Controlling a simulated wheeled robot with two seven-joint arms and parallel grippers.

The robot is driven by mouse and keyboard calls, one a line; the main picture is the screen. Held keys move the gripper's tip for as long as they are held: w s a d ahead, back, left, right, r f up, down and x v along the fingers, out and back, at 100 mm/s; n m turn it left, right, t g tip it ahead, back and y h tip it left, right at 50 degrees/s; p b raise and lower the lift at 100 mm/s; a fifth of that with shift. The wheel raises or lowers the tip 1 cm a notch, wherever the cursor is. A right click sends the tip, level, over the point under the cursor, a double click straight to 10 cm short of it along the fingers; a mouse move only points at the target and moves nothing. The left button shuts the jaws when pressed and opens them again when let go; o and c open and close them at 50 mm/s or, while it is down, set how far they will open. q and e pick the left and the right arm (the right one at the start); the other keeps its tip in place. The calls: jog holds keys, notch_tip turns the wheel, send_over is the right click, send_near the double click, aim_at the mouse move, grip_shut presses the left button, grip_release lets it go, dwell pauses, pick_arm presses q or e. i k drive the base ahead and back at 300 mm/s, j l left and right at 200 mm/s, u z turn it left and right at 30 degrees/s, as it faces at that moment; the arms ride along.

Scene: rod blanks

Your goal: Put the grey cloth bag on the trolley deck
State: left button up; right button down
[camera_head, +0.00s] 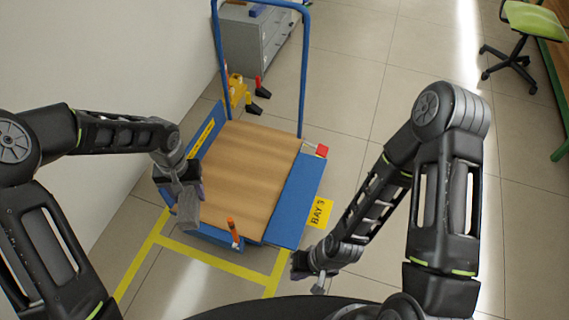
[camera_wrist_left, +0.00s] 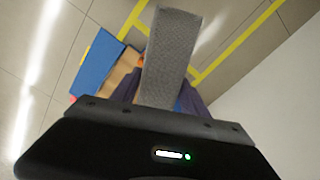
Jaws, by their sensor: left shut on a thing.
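The grey cloth bag (camera_head: 187,212) hangs from my left gripper (camera_head: 184,186), which is shut on it. In the left wrist view the bag (camera_wrist_left: 170,60) is a long grey woven strip between the dark fingers. The trolley deck (camera_head: 255,170) is a bare wooden board with blue side flaps. In the head view the bag appears at the deck's front left edge; its height above it cannot be told. My right gripper (camera_head: 305,272) is low at front right, off the trolley, its fingers too small and hidden to judge.
The trolley has a tall blue push handle (camera_head: 305,70) at the back. An orange lever (camera_head: 233,229) stands at the deck's front edge and a red part (camera_head: 321,150) at the right. A grey cabinet (camera_head: 250,40) stands behind.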

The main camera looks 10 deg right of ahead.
aim_at(243, 184)
jog(key=i+j+z, duration=0.2)
jog(key=j+z, duration=0.25)
jog(key=i+j+z, duration=0.1)
jog(key=j+z, duration=0.2)
jog(key=z, duration=0.15)
jog(key=i+j+z, duration=0.1)
jog(key=j+z, duration=0.8)
jog(key=k+l, duration=0.05)
